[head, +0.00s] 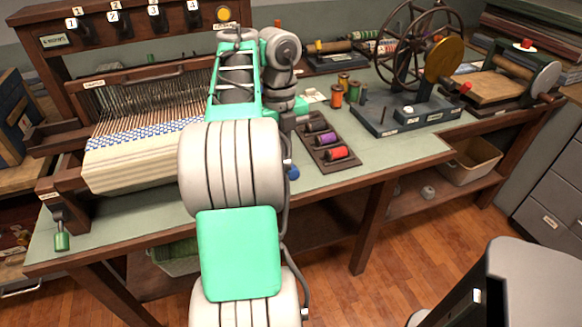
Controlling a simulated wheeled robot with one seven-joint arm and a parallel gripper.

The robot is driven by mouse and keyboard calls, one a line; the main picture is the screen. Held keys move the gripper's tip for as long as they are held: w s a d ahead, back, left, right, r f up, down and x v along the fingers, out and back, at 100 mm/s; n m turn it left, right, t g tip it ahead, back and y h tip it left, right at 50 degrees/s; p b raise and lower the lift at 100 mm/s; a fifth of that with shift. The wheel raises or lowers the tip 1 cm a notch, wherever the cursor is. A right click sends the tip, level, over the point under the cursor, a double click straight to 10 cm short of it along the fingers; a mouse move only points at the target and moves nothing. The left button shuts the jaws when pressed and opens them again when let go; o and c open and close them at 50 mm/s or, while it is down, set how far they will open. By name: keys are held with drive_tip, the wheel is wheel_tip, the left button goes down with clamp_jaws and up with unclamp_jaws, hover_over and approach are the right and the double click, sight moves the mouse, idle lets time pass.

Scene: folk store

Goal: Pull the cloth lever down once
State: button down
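A lever with a green grip (61,241) hangs at the front left corner of the loom (68,181), below a small white label (50,196) that is too small to read for certain. The grip points down, beside the table's front edge. The striped woven cloth (135,163) lies over the front beam of the loom, with a blue and white patterned band behind it. My arm rises through the middle of the picture, to the right of the lever and well apart from it. It hides the right part of the loom. My gripper does not show.
Numbered hooks or levers (120,25) line the loom's top beam. A dark tray of thread spools (325,142) lies right of my arm, with a spoked wheel device (420,60) behind it. Bins (470,160) stand on the lower shelf. Wooden floor is open in front.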

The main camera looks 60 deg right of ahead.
wheel_tip(320, 180, up, 8)
drive_tip(key=p, duration=0.7)
drive_tip(key=shift+w+d, duration=0.25)
drive_tip(key=shift+w, duration=0.05)
drive_tip(key=shift+f, duration=0.15)
